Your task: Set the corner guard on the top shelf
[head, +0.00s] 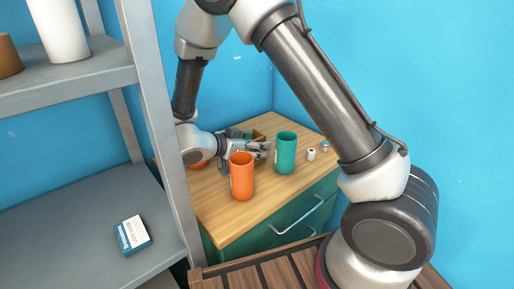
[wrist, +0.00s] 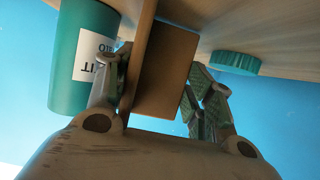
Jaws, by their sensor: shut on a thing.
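The corner guard looks to be the brown angled piece (wrist: 165,70) between my fingers in the wrist view. A bit of brown shows behind my gripper (head: 260,149) in the head view, mostly hidden. My gripper, also in the wrist view (wrist: 158,95), is shut on this piece, low over the wooden cabinet top (head: 220,217). I cannot tell whether the piece still touches the wood. The grey shelf unit stands at the left; its upper visible board (head: 85,72) carries a white cylinder (head: 58,30) and a brown object (head: 8,55). Any higher board is out of view.
An orange can (head: 242,177) and a teal can (head: 285,154) stand close to my gripper. A small white item (head: 311,154) is near the right edge. A teal lid (wrist: 235,63) lies beside my fingers. A blue-white box (head: 133,234) lies on the lower board. The shelf post (head: 165,130) stands left of my gripper.

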